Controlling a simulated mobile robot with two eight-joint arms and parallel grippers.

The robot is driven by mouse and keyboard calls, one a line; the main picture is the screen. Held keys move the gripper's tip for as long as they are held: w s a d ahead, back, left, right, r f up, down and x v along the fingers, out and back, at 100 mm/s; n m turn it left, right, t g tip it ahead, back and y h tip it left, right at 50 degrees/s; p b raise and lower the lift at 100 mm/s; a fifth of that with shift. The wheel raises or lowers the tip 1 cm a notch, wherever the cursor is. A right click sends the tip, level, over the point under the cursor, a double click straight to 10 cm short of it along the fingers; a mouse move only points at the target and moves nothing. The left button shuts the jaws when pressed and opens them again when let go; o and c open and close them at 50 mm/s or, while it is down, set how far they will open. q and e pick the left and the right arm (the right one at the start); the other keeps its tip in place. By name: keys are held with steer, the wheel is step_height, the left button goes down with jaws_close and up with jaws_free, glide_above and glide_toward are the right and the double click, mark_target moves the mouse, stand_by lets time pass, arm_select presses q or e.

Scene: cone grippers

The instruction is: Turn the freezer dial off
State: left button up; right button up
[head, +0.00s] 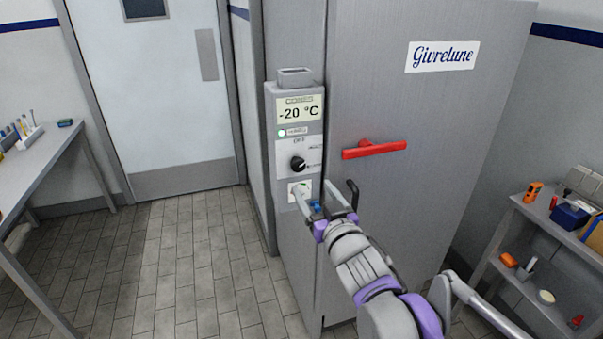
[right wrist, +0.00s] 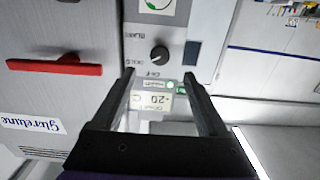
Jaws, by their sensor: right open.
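The freezer dial (head: 298,163) is a round black knob on a pale panel of the grey control box, below a display (head: 299,110) reading -20 °C and a lit green lamp (head: 282,133). An OFF label sits above the dial; its exact pointing is too small to tell. My right gripper (head: 314,190) is open and empty, just below and right of the dial in the head view. In the right wrist view, which is upside down, the dial (right wrist: 159,54) shows just beyond the gap between the open fingertips (right wrist: 159,72), apart from them. My left gripper is out of view.
The freezer door (head: 450,150) carries a red handle (head: 374,149) right of the control box. A shelf with several tools (head: 540,225) stands at the right. A table (head: 40,165) is at the left. The tiled floor (head: 190,265) before the white door (head: 150,90) is clear.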

mark_target(299, 167)
steer(key=x, duration=0.8)
steer(key=shift+w+a, duration=0.1)
steer(key=shift+w, duration=0.3)
jaws_close()
